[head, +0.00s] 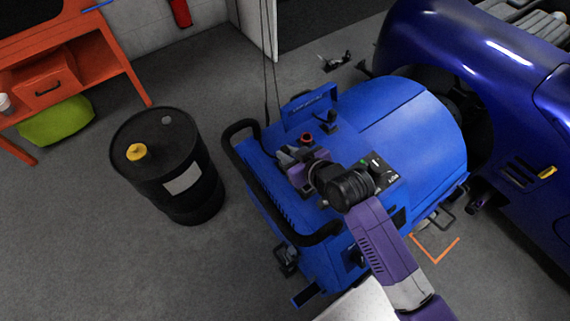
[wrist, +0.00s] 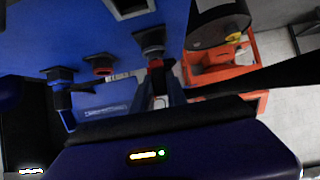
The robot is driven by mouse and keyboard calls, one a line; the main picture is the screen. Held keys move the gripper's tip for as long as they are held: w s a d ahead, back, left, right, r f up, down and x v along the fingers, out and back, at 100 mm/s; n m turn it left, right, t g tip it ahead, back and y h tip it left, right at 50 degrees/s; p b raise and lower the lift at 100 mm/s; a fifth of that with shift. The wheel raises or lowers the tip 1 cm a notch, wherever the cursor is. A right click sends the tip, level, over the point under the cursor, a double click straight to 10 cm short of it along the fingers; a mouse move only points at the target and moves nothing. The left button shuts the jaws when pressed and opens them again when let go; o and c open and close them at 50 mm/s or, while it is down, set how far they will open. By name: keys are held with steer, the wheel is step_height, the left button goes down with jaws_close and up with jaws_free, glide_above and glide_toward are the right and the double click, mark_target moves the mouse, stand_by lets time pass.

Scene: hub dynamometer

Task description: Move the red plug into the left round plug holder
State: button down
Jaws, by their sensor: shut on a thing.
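The blue dynamometer (head: 415,115) carries a row of small fittings near its black handle. A red round piece with a dark centre (head: 305,139) stands in this row; in the wrist view it sits on a dark base (wrist: 101,64). I cannot tell whether it is the red plug or a fitting. My gripper (head: 296,157) is beside it, low over the row. A round black holder (wrist: 150,40) is just beyond the fingertips. Contact between the held thing and the holder cannot be told.
A black fitting with a lever (head: 328,121) stands beyond the red piece. The black handle bar (head: 245,175) curves along the machine's left edge. A raised blue panel (head: 304,108) is close by. A black drum (head: 170,165) stands to the left, the blue car (head: 480,70) to the right.

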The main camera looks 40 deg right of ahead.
steer(key=shift+f, duration=0.35)
steer(key=c, duration=1.3)
jaws_free()
steer(key=shift+o, duration=0.2)
step_height(320, 180, up, 20)
